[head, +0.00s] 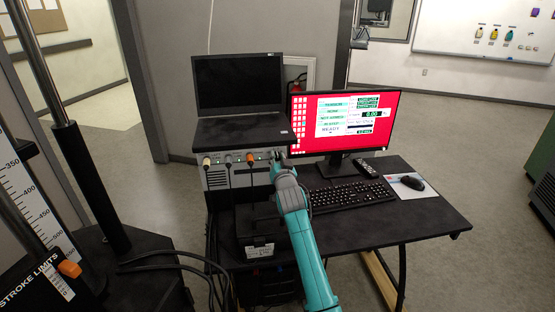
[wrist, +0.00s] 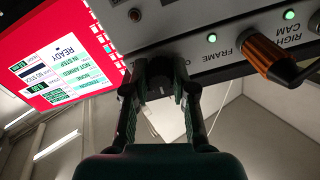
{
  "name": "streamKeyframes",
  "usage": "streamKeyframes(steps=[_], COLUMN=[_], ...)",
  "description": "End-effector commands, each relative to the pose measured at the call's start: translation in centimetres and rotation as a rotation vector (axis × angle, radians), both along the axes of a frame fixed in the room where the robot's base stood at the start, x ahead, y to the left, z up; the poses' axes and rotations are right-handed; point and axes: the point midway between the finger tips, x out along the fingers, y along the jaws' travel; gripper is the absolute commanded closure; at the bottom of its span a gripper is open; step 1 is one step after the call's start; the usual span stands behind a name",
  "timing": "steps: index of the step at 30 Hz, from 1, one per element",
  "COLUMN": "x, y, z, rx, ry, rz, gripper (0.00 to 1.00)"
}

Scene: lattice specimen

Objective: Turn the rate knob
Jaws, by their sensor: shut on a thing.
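The front panel (head: 217,181) of the control box sits under the laptop in the head view and fills the top of the wrist view. My gripper (head: 279,158) reaches the panel's right end. In the wrist view my gripper (wrist: 160,92) has its two fingers on either side of a small dark knob (wrist: 160,82) on the panel, closed on it. I take this to be the rate knob, but its label is mostly hidden by my fingers. In the head view the knob is hidden behind my gripper.
An orange connector with a cable (wrist: 268,57) sticks out of the panel near my gripper. A laptop (head: 238,84) stands on the box. The monitor (head: 345,122) shows a red screen with "READY". The keyboard (head: 350,196) and mouse (head: 412,182) lie to the right.

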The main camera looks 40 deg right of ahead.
Motion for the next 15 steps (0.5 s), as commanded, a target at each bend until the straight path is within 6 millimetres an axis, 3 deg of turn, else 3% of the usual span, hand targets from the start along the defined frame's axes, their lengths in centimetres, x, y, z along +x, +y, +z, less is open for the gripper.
streamKeyframes(steps=[15], x=[0.0], y=[0.02], z=[-0.08], rx=[-0.351], ry=[0.177], rz=[0.001], gripper=[1.0])
